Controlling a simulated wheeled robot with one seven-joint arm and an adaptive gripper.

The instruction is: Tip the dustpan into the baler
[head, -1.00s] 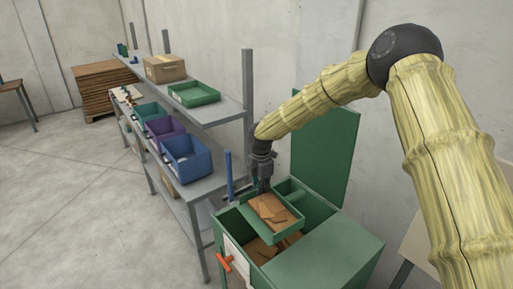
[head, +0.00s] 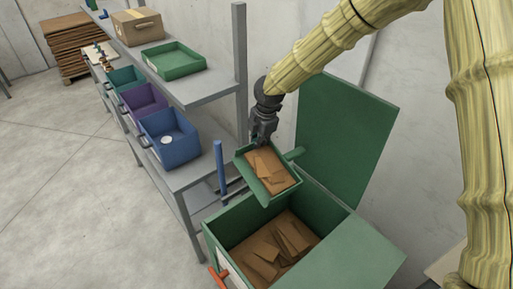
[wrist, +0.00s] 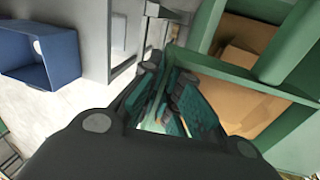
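The dustpan is a small green open tray (head: 257,187) with brown cardboard pieces (head: 265,162) in it. It is held above the far left part of the baler opening, tilted somewhat with its front edge toward the camera. The baler (head: 350,247) is a green box with its lid (head: 345,130) standing open at the back; cardboard (head: 275,250) lies inside it. My gripper (head: 261,141) is shut on the dustpan's back edge. The wrist view shows the fingers (wrist: 180,100) against a green wall with cardboard beyond it; the exact grip is partly hidden.
A grey shelf unit (head: 185,185) stands close to the left, with blue (head: 172,145), purple (head: 142,103) and teal bins. A green tray (head: 172,65) and a cardboard box (head: 137,27) sit on top. A blue post (head: 220,168) and an orange handle (head: 218,277) are near the baler.

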